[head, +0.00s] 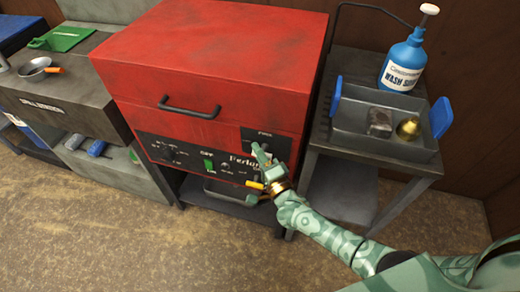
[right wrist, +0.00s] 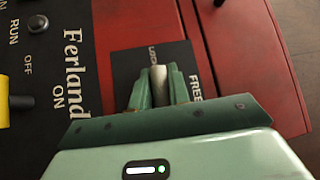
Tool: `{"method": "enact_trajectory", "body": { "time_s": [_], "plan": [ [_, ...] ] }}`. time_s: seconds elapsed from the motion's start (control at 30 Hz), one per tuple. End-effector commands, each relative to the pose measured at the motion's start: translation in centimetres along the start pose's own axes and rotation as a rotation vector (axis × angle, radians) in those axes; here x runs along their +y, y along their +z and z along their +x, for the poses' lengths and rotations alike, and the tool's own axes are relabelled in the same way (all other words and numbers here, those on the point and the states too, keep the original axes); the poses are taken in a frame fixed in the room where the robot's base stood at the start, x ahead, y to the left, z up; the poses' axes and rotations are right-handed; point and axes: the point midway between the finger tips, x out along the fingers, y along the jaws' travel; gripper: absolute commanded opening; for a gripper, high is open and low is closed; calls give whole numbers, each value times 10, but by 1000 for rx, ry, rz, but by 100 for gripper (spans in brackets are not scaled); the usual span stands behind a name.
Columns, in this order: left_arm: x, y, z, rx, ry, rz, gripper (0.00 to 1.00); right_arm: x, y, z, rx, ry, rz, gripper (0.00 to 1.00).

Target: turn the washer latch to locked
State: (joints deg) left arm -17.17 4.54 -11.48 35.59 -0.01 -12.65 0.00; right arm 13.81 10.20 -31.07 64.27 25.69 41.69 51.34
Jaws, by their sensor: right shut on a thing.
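The red washer (head: 220,55) stands in the middle of the head view with a dark control panel on its front. Its latch is a small pale metal lever (right wrist: 158,77) on a dark square plate (right wrist: 128,65), at the panel's upper right in the head view. The plate reads "FREE" on one side; the other label is partly hidden by a finger. My right gripper (head: 259,151) is at the plate. In the right wrist view its green fingers (right wrist: 158,88) are shut on the lever, one on each side. My left gripper is not in view.
A side table to the right holds a grey tray (head: 354,124) with a metal block (head: 380,122) and a brass piece (head: 408,128), plus a blue wash bottle (head: 403,63). A grey bench (head: 55,88) stands left.

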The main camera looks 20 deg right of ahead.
Motion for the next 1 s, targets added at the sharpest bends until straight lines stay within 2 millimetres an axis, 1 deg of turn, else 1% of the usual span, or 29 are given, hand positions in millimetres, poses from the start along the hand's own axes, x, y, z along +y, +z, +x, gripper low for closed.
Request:
{"method": "enact_trajectory", "body": {
  "time_s": [0.03, 0.2, 0.63, 0.67, 0.7, 1.0],
  "plan": [
    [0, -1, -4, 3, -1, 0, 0, -3, 1, 1, -3, 5, -8, 0],
    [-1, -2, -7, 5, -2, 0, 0, -1, 1, 1, -8, 25, -26, 0],
    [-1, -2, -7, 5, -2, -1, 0, 0, 1, 0, -11, 31, -33, 0],
    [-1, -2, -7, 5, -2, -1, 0, 0, 2, 0, -11, 31, -33, 26],
    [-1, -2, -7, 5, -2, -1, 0, 0, 1, 0, -11, 31, -33, 38],
    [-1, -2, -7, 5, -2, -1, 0, 0, 1, -1, -10, 31, -31, 39]
  ]
}}
